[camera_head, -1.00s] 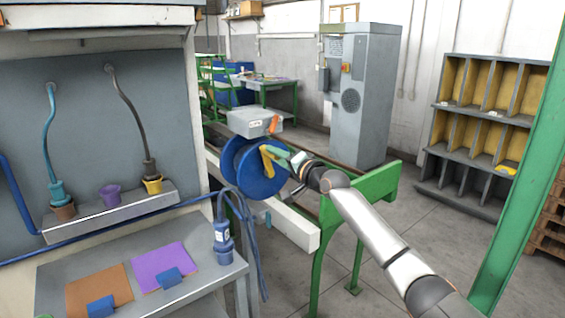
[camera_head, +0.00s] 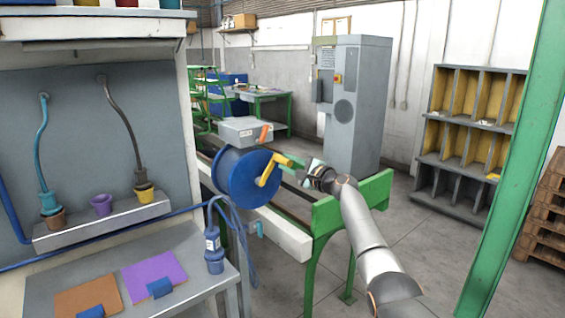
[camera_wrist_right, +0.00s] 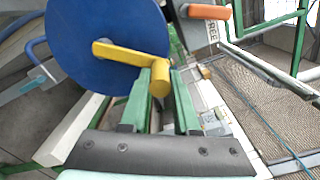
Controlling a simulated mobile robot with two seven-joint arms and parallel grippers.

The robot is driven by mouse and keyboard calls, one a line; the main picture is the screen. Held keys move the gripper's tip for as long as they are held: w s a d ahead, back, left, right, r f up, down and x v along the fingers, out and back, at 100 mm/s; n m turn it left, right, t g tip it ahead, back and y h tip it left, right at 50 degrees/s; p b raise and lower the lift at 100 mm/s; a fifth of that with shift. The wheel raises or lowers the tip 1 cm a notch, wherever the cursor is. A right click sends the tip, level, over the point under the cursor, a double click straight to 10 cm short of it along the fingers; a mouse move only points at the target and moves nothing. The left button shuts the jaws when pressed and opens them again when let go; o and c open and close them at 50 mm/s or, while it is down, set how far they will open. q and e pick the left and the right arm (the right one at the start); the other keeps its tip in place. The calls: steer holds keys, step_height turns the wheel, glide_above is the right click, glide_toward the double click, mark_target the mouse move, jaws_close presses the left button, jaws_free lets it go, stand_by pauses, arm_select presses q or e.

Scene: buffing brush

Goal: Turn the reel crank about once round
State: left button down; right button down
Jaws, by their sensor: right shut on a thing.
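The blue reel (camera_head: 240,180) stands at the near end of the rail, and its side disc fills the upper left of the right wrist view (camera_wrist_right: 75,35). Its yellow crank (camera_head: 266,175) slants up and to the right from the hub to its handle. In the right wrist view the crank arm (camera_wrist_right: 125,54) runs from the disc to the round handle (camera_wrist_right: 159,85). My right gripper (camera_head: 302,166) reaches in from the right and is shut on the crank handle, one green finger on each side (camera_wrist_right: 161,100). My left gripper is out of view.
A grey box with an orange lever (camera_head: 266,132) sits just behind the reel. A green frame (camera_head: 345,203) stands below my right arm. A bench with a blue plug (camera_head: 213,250) is at the left.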

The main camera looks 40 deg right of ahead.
steer(key=shift+d+f+m+b, duration=0.15)
steer(key=shift+d+f+m, duration=0.5)
steer(key=shift+m, duration=0.4)
steer(key=shift+d+f+m+b, duration=0.15)
steer(key=shift+d+f+m, duration=0.45)
steer(key=shift+m, duration=0.45)
steer(key=shift+a+f, duration=0.1)
steer(key=c, duration=0.7)
jaws_free()
steer(key=shift+o, duration=0.2)
steer(key=s+d+p, duration=0.1)
steer(key=s, duration=1.1)
steer(key=shift+s, duration=0.2)
